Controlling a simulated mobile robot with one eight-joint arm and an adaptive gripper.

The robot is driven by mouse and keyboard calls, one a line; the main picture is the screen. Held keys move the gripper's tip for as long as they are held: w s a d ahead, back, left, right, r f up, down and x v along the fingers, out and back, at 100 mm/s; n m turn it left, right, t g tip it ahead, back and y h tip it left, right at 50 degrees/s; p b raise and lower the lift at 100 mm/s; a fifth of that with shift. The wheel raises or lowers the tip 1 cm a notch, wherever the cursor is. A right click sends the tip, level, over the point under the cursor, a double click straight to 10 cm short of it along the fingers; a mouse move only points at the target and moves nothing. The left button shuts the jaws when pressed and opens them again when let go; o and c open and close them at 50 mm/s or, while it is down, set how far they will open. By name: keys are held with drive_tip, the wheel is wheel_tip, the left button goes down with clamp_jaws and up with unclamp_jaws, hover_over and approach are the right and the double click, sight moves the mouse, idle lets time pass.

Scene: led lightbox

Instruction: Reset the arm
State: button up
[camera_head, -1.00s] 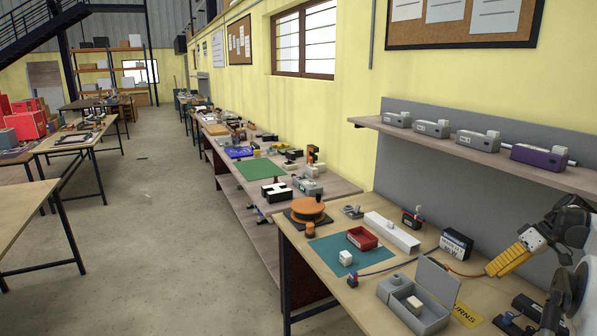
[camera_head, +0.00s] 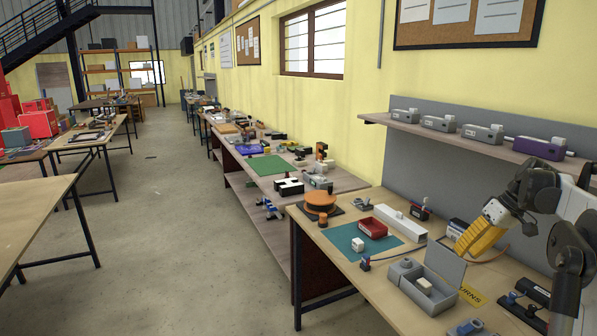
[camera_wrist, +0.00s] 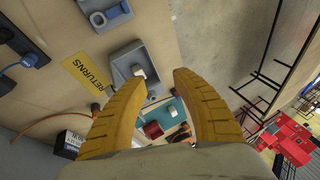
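My arm reaches in from the right edge in the head view. My gripper (camera_head: 474,238) has yellow fingers and hangs above the right part of the workbench (camera_head: 382,289). In the wrist view my gripper (camera_wrist: 163,80) has its two yellow fingers apart, with nothing between them. The grey open-lidded box (camera_head: 444,291) with a white block inside stands in front of it; the box also shows beyond the fingertips in the wrist view (camera_wrist: 120,62).
A green mat (camera_head: 385,243) with a red tray (camera_head: 373,228) and a white cube (camera_head: 358,244) lies left of the box. A white channel (camera_head: 400,223) lies behind. A shelf (camera_head: 470,140) with several lightbox units is above. The floor aisle at left is clear.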

drive_tip(key=s+a+r+h+b, duration=0.1)
drive_tip(key=s+a, duration=0.2)
drive_tip(key=a, duration=0.4)
drive_tip(key=s+a+r+m+t+h, duration=0.1)
drive_tip(key=s+a+r, duration=0.15)
drive_tip(key=a, duration=0.35)
drive_tip(key=s+a+h+b, duration=0.1)
drive_tip(key=s+a, duration=0.2)
drive_tip(key=a, duration=0.4)
drive_tip(key=s+a+f+t+b, duration=0.1)
drive_tip(key=s+a+f, duration=0.2)
drive_tip(key=s, duration=0.3)
drive_tip(key=s+a+f+t+h, duration=0.1)
drive_tip(key=s+a+f, duration=0.2)
drive_tip(key=s+a, duration=0.2)
drive_tip(key=s+a+f+t+b, duration=0.1)
drive_tip(key=s+a+f, duration=0.2)
drive_tip(key=s, duration=0.4)
drive_tip(key=shift+a+f+m+t+b, duration=0.3)
drive_tip(key=shift+a+m, duration=0.1)
drive_tip(key=shift+a, duration=0.1)
